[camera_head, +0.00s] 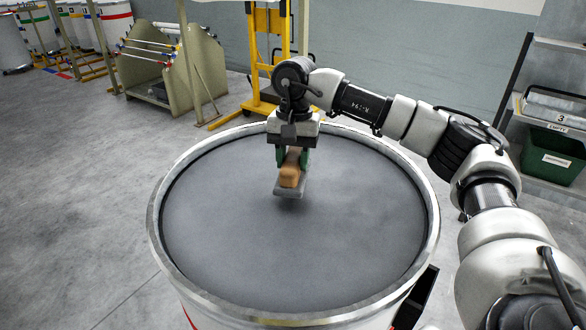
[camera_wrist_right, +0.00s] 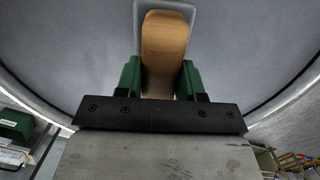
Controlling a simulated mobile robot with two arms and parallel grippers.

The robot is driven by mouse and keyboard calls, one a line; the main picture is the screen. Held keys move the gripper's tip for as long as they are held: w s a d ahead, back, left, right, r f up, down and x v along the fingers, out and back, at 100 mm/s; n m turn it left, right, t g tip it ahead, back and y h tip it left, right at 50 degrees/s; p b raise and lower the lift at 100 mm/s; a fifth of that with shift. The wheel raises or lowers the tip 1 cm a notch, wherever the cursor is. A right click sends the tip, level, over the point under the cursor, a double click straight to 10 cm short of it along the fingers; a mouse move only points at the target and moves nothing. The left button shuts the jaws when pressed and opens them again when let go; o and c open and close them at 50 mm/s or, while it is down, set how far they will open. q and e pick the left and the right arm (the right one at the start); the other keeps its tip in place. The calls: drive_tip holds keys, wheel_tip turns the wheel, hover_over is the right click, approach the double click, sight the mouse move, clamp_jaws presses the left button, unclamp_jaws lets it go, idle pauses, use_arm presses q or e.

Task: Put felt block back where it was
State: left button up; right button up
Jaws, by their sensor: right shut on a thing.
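The felt block shows as a tan wooden piece (camera_head: 291,172) with a light grey layer (camera_head: 291,191) under it. My right gripper (camera_head: 292,158) is shut on the tan piece, its green fingers on either side. The block is over the grey top of a large round drum (camera_head: 224,218); I cannot tell whether it touches that surface. In the right wrist view the tan piece (camera_wrist_right: 165,45) lies between the green fingers (camera_wrist_right: 160,80), with the grey layer (camera_wrist_right: 166,5) showing around its far end. My left gripper is not in view.
The drum's metal rim (camera_head: 155,228) surrounds the flat, otherwise bare top. A yellow lifter (camera_head: 268,55) stands behind the drum. A rack with rods (camera_head: 165,65) is at the back left. A shelf holds a green bin (camera_head: 552,157) at the right. Floor at the left is clear.

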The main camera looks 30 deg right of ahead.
sight(294, 152)
wheel_tip(294, 152, down, 3)
drive_tip(key=shift+f+p, duration=0.15)
drive_tip(key=shift+p, duration=0.45)
drive_tip(key=shift+f, duration=0.25)
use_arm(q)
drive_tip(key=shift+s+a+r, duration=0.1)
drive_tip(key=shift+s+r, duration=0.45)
use_arm(e)
drive_tip(key=o, duration=1)
drive_tip(key=shift+c, duration=0.2)
drive_tip(key=shift+r, duration=0.1)
use_arm(q)
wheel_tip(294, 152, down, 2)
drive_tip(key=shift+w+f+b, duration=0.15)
drive_tip(key=shift+b, duration=1.1)
use_arm(e)
drive_tip(key=r, duration=0.8)
drive_tip(key=w+d+r, duration=0.1)
drive_tip(key=r, duration=0.2)
drive_tip(key=shift+r, duration=0.4)
